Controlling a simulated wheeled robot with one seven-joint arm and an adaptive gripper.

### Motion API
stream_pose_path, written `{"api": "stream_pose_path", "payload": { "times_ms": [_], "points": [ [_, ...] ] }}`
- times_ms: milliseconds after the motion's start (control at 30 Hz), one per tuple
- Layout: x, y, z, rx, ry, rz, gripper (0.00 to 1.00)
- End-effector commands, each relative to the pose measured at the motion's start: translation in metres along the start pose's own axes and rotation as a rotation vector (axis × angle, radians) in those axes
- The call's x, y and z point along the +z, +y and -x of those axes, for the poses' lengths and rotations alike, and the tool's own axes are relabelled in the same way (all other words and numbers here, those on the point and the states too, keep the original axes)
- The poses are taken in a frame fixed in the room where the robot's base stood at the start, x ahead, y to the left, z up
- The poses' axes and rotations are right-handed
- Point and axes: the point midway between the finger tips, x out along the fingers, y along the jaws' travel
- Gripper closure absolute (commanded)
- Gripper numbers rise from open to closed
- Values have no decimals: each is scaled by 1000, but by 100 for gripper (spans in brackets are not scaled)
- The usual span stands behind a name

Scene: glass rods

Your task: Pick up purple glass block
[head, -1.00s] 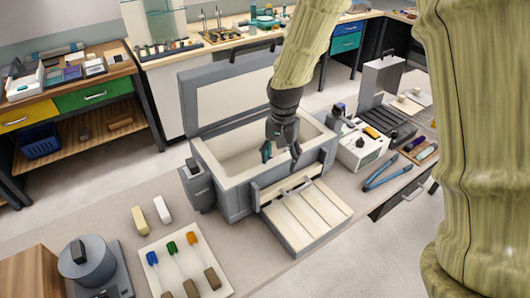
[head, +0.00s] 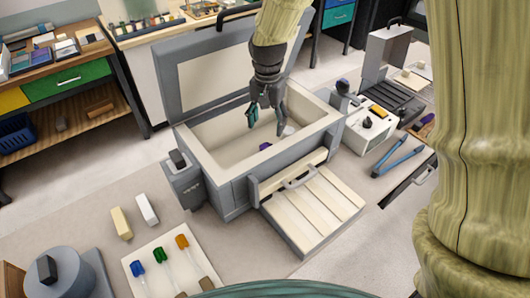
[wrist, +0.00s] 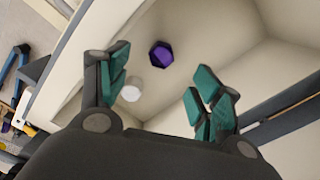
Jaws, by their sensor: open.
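The purple glass block (wrist: 161,55) lies on the floor of the open grey box (head: 228,187), whose inside is cream. In the head view a purple patch (head: 265,146) of it shows over the box's front wall. My gripper (head: 268,114) is over the box opening, pointing down, with its teal-padded fingers spread. In the wrist view the gripper (wrist: 160,95) is empty, and the block shows beyond the fingertips, between them and a little toward the left finger. The block is apart from both fingers.
A white round piece (wrist: 131,90) lies in the box near the block. The box walls surround the gripper's space, and the raised lid (head: 215,80) stands behind. A slatted panel (head: 312,208) is in front. Blue-handled pliers (head: 397,160) lie to the right.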

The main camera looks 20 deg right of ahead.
Motion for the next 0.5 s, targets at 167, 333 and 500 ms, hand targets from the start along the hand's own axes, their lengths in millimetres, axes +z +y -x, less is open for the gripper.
{"api": "stream_pose_path", "payload": {
  "times_ms": [167, 333, 500],
  "points": [
    [0, 0, -16, 0, 0, 0, 35],
    [0, 0, -23, 0, 0, -1, 35],
    [0, 0, -42, 1, -2, -1, 35]
  ]
}}
